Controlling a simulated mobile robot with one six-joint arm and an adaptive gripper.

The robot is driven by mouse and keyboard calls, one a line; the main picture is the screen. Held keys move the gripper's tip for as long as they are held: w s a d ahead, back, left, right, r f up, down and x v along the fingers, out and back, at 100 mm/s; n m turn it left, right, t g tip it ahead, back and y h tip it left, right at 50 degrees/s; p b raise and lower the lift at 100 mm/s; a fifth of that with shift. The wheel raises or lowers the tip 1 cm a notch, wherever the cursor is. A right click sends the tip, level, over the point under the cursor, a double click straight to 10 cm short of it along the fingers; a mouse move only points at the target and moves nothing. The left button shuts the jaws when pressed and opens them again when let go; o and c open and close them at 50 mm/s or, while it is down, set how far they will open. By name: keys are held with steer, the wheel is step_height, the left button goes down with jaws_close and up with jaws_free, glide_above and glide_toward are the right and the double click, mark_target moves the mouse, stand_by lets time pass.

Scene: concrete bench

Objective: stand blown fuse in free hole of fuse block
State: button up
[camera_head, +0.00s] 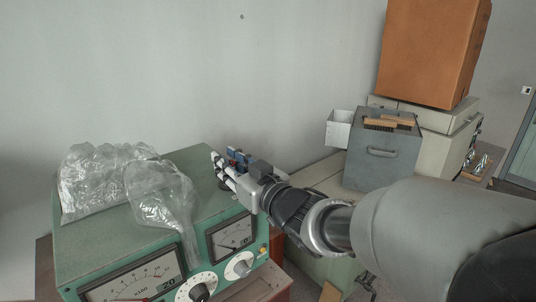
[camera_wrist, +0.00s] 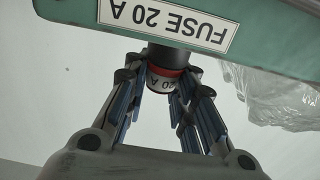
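A dark cylindrical fuse with a red band and a white "20 A" marking (camera_wrist: 165,75) shows in the wrist view, upside down. Its dark end meets or overlaps a green panel (camera_wrist: 75,12) with a white "FUSE 20 A" label (camera_wrist: 165,22). My gripper's fingertips (camera_wrist: 165,83) are on both sides of the fuse, very close to it; I cannot tell whether they touch it. In the head view my gripper (camera_head: 222,170) is over the back right of the green instrument (camera_head: 95,235). I cannot make out a fuse block with a free hole.
Clear plastic bags (camera_head: 100,175) lie on the instrument's top, left of my gripper; clear plastic also shows in the wrist view (camera_wrist: 285,95). A grey metal box (camera_head: 382,160) and an orange-brown carton (camera_head: 430,50) stand at the right. The pale wall is behind the instrument.

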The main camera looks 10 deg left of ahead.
steer(key=o, duration=0.5)
steer(key=shift+p, duration=0.3)
